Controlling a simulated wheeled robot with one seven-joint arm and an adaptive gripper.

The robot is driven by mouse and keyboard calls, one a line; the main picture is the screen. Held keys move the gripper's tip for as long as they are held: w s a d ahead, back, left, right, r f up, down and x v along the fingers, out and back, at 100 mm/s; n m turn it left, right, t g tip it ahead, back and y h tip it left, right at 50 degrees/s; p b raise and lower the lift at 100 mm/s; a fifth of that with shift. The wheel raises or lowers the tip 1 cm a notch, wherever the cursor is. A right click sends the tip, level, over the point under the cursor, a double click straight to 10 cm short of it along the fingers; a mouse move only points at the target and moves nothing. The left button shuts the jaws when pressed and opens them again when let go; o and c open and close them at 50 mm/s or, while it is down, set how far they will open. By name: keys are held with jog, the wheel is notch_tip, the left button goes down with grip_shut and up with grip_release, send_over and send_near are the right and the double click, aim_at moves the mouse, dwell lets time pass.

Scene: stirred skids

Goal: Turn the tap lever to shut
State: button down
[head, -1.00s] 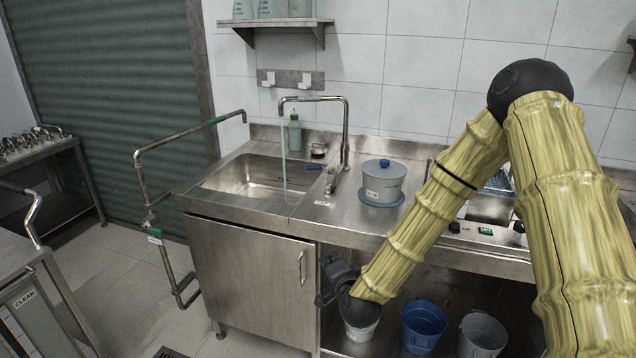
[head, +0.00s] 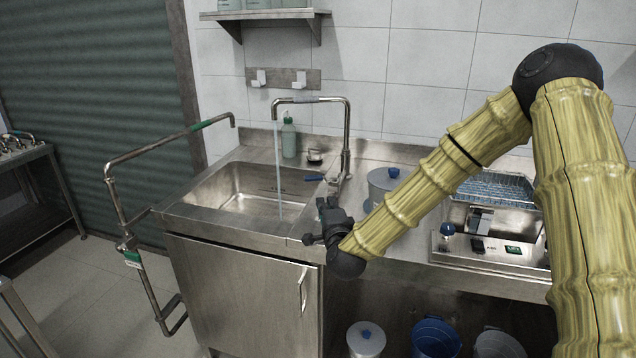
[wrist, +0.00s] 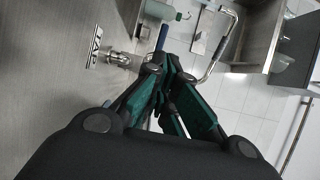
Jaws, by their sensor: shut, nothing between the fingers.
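The tap (head: 346,135) is a tall steel gooseneck at the back right of the sink (head: 250,190), and a stream of water (head: 278,170) falls from its spout into the basin. Its blue-tipped lever (head: 314,178) points left from the tap's base. In the wrist view the blue lever (wrist: 162,36) shows just beyond the fingertips. My gripper (head: 322,222) is shut and empty, above the front edge of the counter, in front of the tap. In the wrist view its green-sided fingers (wrist: 168,75) are together. I cannot tell whether they touch the lever.
A grey lidded pot (head: 381,187) stands right of the tap, partly behind my arm. A green bottle (head: 289,138) stands behind the sink. A steel appliance with a wire rack (head: 497,187) is at the right. Buckets (head: 436,338) stand under the counter.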

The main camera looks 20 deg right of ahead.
aim_at(317, 180)
jog(key=w, duration=0.4)
jog(key=w+d+p, duration=0.1)
jog(key=w, duration=0.3)
jog(key=w+p, duration=0.1)
jog(key=w, duration=0.3)
jog(key=shift+w+d, duration=0.1)
jog(key=shift+d, duration=0.15)
